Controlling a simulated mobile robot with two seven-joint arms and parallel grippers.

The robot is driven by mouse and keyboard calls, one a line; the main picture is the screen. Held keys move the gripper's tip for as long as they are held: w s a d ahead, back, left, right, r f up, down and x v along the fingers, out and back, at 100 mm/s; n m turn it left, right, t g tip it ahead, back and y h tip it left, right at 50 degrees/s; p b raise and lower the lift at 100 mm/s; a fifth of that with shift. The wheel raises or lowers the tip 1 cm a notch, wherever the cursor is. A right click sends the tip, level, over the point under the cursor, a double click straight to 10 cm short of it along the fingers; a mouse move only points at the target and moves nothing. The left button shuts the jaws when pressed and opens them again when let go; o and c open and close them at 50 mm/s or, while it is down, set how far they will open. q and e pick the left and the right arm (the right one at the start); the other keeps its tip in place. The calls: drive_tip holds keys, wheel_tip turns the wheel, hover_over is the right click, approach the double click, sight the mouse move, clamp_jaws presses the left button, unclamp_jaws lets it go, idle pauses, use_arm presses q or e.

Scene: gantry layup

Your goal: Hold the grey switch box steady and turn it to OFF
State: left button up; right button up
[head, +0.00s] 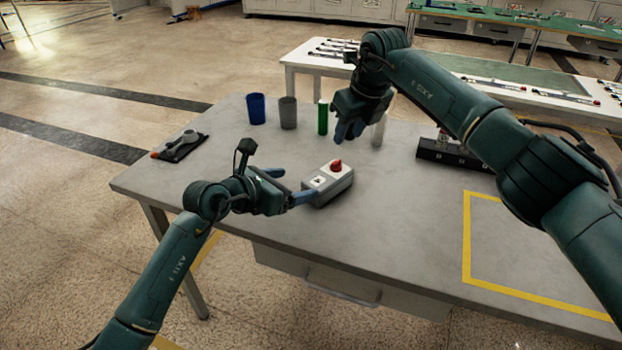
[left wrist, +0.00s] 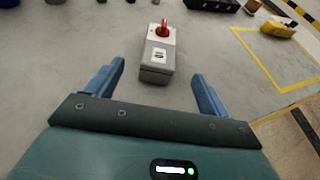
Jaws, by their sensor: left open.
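The grey switch box (head: 322,191) lies on the table, with a red rotary knob (head: 336,166) on its light top face. In the left wrist view the box (left wrist: 155,73) has its near end between my fingers and its knob (left wrist: 163,29) at the far end. My left gripper (head: 298,183) is open at the box's left end; I cannot tell whether a finger touches it. My right gripper (head: 350,131) hangs above the table, behind and right of the knob, apart from the box. Whether its blue fingers are apart is unclear. The switch's marking is too small to read.
A blue cup (head: 256,109), a grey cup (head: 288,113) and a green cylinder (head: 323,118) stand behind the box. A dark tray with a tool (head: 181,147) lies at the left. A black block (head: 450,153) stands at the right.

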sight(324, 177)
use_arm(q)
drive_tip(key=x, duration=1)
drive_tip(key=shift+w+d, duration=0.2)
drive_tip(key=shift+d, duration=0.05)
drive_tip(key=shift+c, duration=0.3)
